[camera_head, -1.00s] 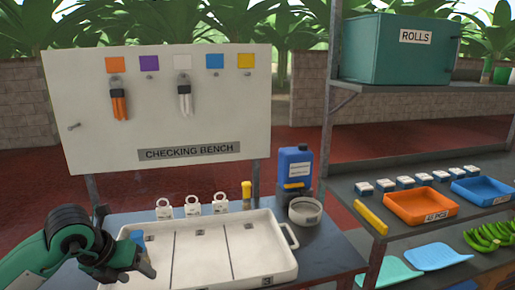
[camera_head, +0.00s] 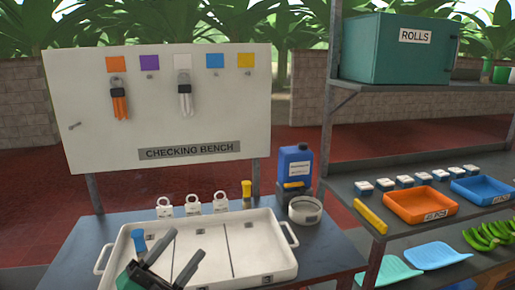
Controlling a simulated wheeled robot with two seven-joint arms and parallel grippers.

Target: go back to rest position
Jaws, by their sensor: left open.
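My left gripper (camera_head: 186,246) is at the bottom left of the head view, in front of the near left part of the white tray (camera_head: 282,268). Its two dark fingers point up and to the right. They are spread apart with nothing between them. A blue object (camera_head: 138,242) shows in the tray's left compartment, just beyond the gripper and apart from the fingers; its lower part is hard to make out. My right gripper is not in view.
The tray lies on the bench (camera_head: 330,243). White padlocks (camera_head: 193,204), a yellow-topped item (camera_head: 246,194), a blue jug (camera_head: 295,166) and a round pot (camera_head: 305,210) stand behind it. A shelf rack (camera_head: 352,180) with an orange tray (camera_head: 420,204) is at right.

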